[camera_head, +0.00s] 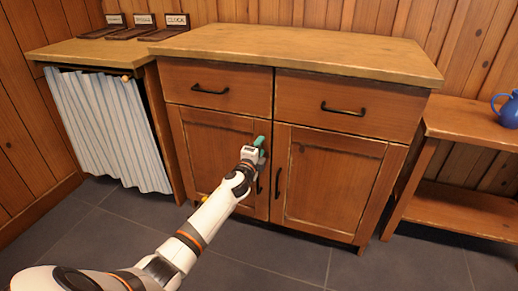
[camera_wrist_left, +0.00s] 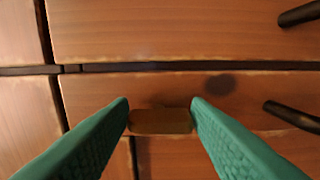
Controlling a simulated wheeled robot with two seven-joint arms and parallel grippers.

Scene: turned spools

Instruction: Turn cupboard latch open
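The wooden cupboard has two drawers above a left door (camera_head: 224,158) and a right door (camera_head: 325,180). Both doors look closed. My left gripper (camera_head: 259,142), with teal fingers, is at the upper right part of the left door, above its black handle. In the left wrist view, a small brown block (camera_wrist_left: 160,121), seemingly the latch, lies between the two fingertips of my left gripper (camera_wrist_left: 160,101). The fingers are apart and the block spans the gap; its ends meet or pass behind them. Whether they press on it I cannot tell. My gripper hides the latch in the head view.
Black door handles (camera_wrist_left: 292,115) are close to the right finger in the wrist view. A curtained counter (camera_head: 108,125) stands at left. A low shelf bench (camera_head: 470,125) with a blue jug (camera_head: 508,112) stands at right. The tiled floor (camera_head: 270,250) in front is clear.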

